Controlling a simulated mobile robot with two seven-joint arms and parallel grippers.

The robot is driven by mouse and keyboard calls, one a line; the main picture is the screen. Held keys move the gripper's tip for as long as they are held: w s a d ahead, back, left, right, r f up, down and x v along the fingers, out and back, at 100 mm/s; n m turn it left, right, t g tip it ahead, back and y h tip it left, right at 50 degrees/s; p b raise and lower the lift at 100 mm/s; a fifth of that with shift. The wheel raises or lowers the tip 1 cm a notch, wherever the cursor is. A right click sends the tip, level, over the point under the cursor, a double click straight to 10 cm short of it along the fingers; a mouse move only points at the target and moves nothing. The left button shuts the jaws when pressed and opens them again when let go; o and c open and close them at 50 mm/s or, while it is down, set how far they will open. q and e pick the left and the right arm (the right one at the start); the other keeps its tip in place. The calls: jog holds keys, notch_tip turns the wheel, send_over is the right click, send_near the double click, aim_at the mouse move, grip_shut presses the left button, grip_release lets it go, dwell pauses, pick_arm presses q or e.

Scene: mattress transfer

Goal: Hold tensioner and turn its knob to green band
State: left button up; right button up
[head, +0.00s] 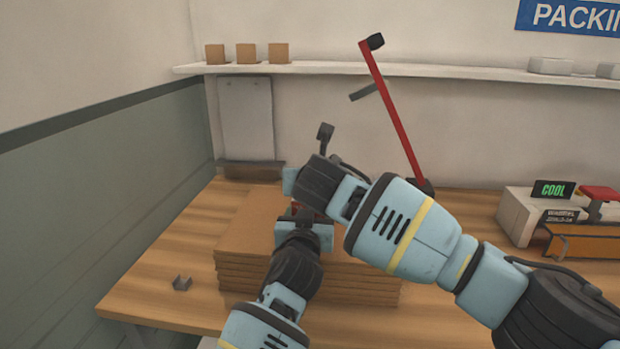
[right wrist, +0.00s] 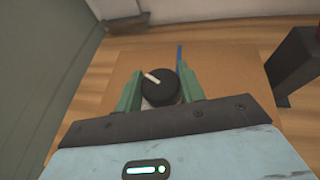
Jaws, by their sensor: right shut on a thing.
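In the right wrist view the knob (right wrist: 162,86) is round and black with a white pointer mark that slants toward the upper left. My right gripper (right wrist: 160,92) has its two green fingers on either side of the knob, shut on it. In the head view my right gripper (head: 291,182) is over the cardboard stack and the arm hides the knob. My left gripper (head: 304,216) is just below it, close to the same spot. The tensioner's body is mostly hidden by the grippers, so I cannot tell the left jaws' state. No green band is visible.
A stack of flat cardboard (head: 245,238) lies on the wooden table (head: 165,245). A red bar (head: 392,112) stands behind the right arm. A machine with a COOL display (head: 553,189) is at the right.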

jog(key=shift+m+h, duration=2.1)
jog(key=shift+h, duration=0.4)
jog(key=shift+d, duration=0.1)
jog(key=o, duration=1)
jog(key=shift+v, duration=6)
